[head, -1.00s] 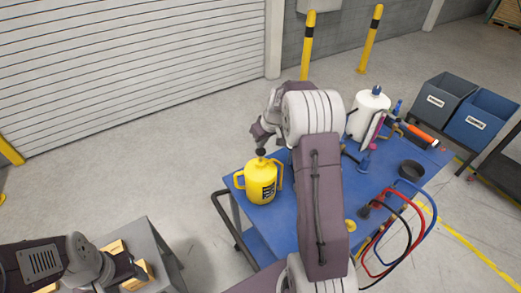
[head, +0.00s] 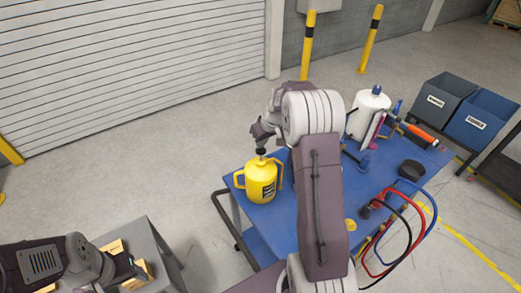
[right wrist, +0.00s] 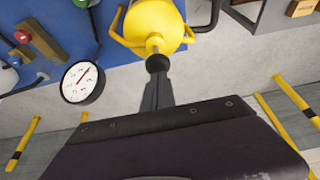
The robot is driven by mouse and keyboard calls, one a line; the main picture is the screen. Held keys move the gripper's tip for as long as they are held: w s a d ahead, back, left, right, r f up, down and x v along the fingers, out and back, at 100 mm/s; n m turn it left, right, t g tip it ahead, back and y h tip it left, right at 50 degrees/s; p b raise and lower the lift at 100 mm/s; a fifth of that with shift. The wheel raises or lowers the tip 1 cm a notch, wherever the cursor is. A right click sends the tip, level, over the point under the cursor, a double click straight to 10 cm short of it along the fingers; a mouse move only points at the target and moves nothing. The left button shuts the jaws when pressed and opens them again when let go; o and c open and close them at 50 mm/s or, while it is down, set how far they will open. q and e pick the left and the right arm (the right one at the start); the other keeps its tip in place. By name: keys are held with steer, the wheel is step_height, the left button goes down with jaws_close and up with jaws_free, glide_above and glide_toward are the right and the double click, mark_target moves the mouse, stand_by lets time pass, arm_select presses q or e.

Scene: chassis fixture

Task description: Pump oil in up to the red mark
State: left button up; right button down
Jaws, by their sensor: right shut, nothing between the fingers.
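A yellow oil can (head: 260,183) with side handles stands on the near left corner of the blue cart top. It also shows at the top of the right wrist view (right wrist: 154,22). A black round knob (right wrist: 157,63) sits on its pump rod. My right gripper (head: 260,146) is shut and empty, its fingertips right at the knob; in the wrist view the fingers (right wrist: 157,82) meet the knob's near side. A round white dial gauge (right wrist: 82,83) with a reddish needle or mark shows left of the can. My left gripper (head: 132,268) is at the lower left, its fingers unclear.
The blue cart (head: 228,181) also carries a white roll (head: 368,113), a black bowl (head: 411,168) and red, blue and black hoses (head: 434,219). A grey box (head: 165,245) stands at the lower left. Bins (head: 480,117) stand at the right.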

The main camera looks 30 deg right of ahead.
mark_target(261, 150)
steer(key=shift+f+b, duration=1.6)
steer(key=shift+f, duration=0.4)
steer(key=shift+r+p, duration=1.45)
steer(key=shift+r, duration=0.45)
steer(key=shift+r, duration=0.25)
step_height(261, 150, up, 6)
steer(key=p, duration=0.4)
steer(key=shift+f, duration=0.2)
